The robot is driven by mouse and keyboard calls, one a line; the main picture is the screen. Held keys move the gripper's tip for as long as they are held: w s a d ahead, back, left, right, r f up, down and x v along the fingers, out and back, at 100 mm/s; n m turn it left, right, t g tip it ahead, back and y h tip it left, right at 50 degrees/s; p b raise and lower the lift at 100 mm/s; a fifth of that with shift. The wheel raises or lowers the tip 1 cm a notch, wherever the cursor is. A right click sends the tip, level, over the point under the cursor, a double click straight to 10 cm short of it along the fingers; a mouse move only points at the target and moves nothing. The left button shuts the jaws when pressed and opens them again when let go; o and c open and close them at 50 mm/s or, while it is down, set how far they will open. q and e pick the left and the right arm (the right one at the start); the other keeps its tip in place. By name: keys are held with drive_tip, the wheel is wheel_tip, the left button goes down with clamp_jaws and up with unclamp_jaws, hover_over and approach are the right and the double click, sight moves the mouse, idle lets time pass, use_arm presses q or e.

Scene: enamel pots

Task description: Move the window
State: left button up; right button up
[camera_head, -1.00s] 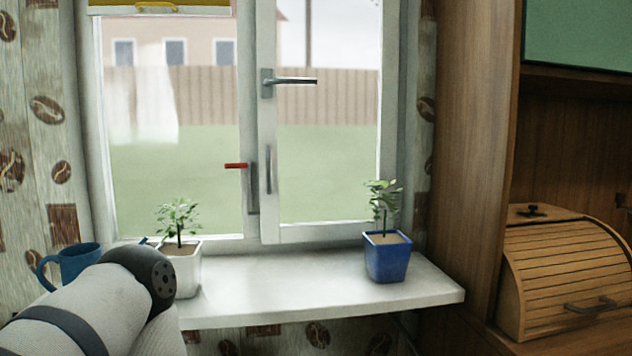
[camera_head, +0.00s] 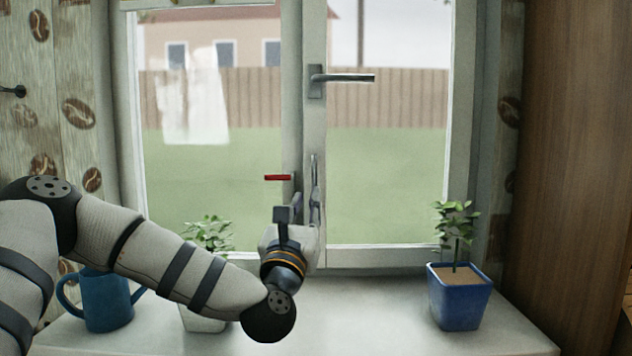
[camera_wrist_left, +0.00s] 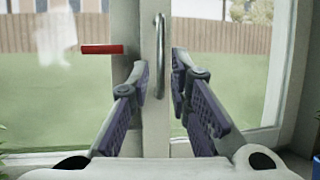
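The window's right sash (camera_head: 314,130) appears shut in its white frame. A grey lever handle (camera_head: 345,78) on it lies horizontal. Below it is a vertical metal pull handle (camera_head: 316,185), which also shows in the left wrist view (camera_wrist_left: 160,50). My left gripper (camera_head: 298,205) is raised in front of this pull handle. In the left wrist view my left gripper (camera_wrist_left: 160,78) is open, and the pull handle lines up between its two fingers. I cannot tell whether the bar is within the fingers or just beyond them. My right gripper is not in view.
A red lever (camera_head: 277,178) sticks out left of the pull handle. On the white sill (camera_head: 375,325) stand a blue mug (camera_head: 107,300), a potted plant (camera_head: 207,235) partly behind my left arm, and a blue plant pot (camera_head: 460,300) at right. A wooden cabinet (camera_head: 580,150) borders the right.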

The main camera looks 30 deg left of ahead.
sight(314, 183)
use_arm(q)
drive_tip(key=x, duration=0.8)
drive_tip(key=shift+w+a, duration=0.1)
drive_tip(key=shift+w, duration=0.25)
clamp_jaws()
